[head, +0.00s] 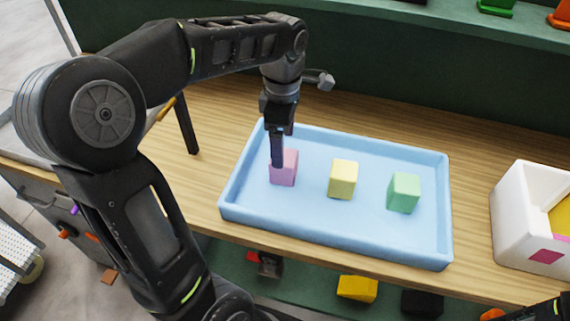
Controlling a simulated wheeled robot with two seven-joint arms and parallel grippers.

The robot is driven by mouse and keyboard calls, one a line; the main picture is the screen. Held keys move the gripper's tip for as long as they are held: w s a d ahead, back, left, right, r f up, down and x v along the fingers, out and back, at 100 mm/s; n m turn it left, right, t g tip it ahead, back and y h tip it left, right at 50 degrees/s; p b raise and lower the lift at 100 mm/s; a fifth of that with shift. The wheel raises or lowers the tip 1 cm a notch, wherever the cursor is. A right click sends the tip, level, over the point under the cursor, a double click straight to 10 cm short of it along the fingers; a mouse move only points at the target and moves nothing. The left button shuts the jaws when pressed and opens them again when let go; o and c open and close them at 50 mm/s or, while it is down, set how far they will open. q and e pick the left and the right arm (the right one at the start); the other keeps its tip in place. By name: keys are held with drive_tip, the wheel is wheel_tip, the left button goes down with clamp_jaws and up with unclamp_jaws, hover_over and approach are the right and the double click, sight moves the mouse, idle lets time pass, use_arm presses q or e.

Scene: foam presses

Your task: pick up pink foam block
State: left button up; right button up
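The pink foam block (290,170) stands in the left part of the light blue tray (350,237). My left gripper (277,163) points down at the block, and its dark finger covers part of the block's left side. The fingers overlap in this view, so I cannot tell if they are open or shut on the block. The block appears to rest on the tray floor. My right gripper is not in view.
A yellow block (343,180) and a green block (403,193) stand in the tray to the right of the pink one. A white box (515,215) with a pink patch stands on the wooden table (463,125) at the right. Colored items lie below the table's front edge.

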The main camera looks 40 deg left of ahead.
use_arm(q)
drive_tip(key=shift+f, duration=0.85)
drive_tip(key=shift+d+f+p, duration=0.1)
drive_tip(key=shift+f+p, duration=0.35)
drive_tip(key=shift+f, duration=2.2)
drive_tip(key=shift+c, duration=0.6)
drive_tip(key=c, duration=1.3)
drive_tip(key=shift+r, duration=0.15)
wheel_tip(320, 180, up, 10)
drive_tip(key=shift+f, duration=0.1)
